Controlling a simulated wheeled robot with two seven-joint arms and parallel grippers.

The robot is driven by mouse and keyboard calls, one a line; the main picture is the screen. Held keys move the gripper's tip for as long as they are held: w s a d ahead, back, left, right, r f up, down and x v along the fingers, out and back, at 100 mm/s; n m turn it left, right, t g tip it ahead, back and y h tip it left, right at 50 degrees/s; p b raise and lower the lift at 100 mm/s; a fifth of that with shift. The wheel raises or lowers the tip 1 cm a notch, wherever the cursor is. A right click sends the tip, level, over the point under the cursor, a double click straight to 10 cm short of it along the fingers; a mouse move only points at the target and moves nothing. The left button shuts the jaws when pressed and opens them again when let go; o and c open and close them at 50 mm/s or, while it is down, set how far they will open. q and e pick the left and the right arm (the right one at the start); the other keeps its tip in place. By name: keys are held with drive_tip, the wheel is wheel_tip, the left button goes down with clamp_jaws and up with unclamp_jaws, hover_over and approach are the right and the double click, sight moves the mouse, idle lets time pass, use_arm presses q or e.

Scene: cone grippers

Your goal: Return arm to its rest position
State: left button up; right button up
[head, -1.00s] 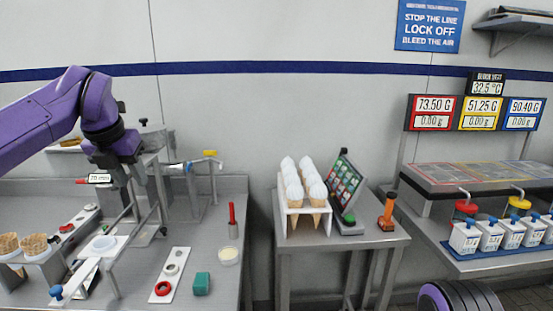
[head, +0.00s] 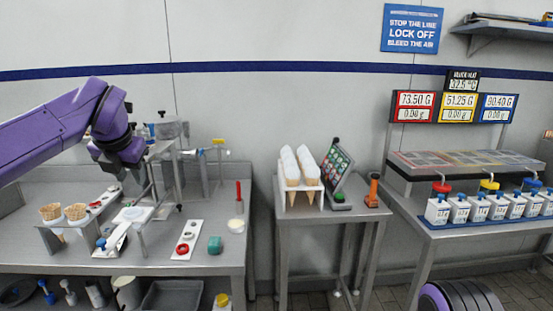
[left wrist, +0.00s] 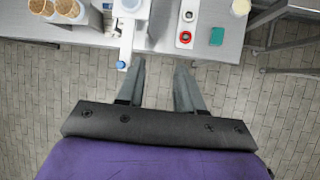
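My purple left arm comes in from the left in the head view. Its dark gripper (head: 130,178) points down in front of the left metal table (head: 70,262). In the left wrist view the two grey fingers of this gripper (left wrist: 160,85) stand apart with only floor tiles between them, so it is open and empty. The fingertips show just off the table's front edge, close to a blue knob (left wrist: 121,64). My right gripper does not show in the head view.
Waffle cones (head: 50,212), a white strip with rings (head: 187,240) and a green block (head: 215,245) are on the left table. A middle stand holds wrapped cones (head: 300,168). Bottles (head: 460,208) line the right counter. The tiled floor (left wrist: 60,110) is clear.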

use_arm(q)
drive_tip(key=w+d+f+m+t+y, duration=0.1)
drive_tip(key=d+f+m+t+y, duration=0.3)
drive_tip(key=f, duration=0.7)
drive_tip(key=w+d+f+m+y, duration=0.1)
drive_tip(key=d+f+m, duration=0.1)
drive_tip(key=f+m, duration=0.65)
drive_tip(key=s+d+f+m+h, duration=0.1)
drive_tip(key=s+f+m, duration=0.25)
drive_tip(key=f, duration=0.55)
drive_tip(key=s+d+f+m+h, duration=0.1)
drive_tip(key=s+d+f+m, duration=0.3)
drive_tip(key=f, duration=0.6)
drive_tip(key=s+a+f+m+g+h, duration=0.1)
drive_tip(key=s+a+f+m, duration=0.15)
drive_tip(key=s+f, duration=0.45)
drive_tip(key=s+a+f+m+g+h, duration=0.1)
drive_tip(key=s+f+m+g, duration=0.2)
drive_tip(key=s, duration=0.6)
drive_tip(key=s+a+f+m+g, duration=0.1)
drive_tip(key=s+a+f, duration=0.1)
drive_tip(key=s, duration=0.7)
drive_tip(key=s+a+f+m+g, duration=0.1)
drive_tip(key=s+a+f+m, duration=0.1)
drive_tip(key=s+f, duration=0.3)
drive_tip(key=s+a, duration=0.1)
drive_tip(key=s, duration=0.3)
drive_tip(key=shift+s+g, duration=0.2)
drive_tip(key=shift+g, duration=0.2)
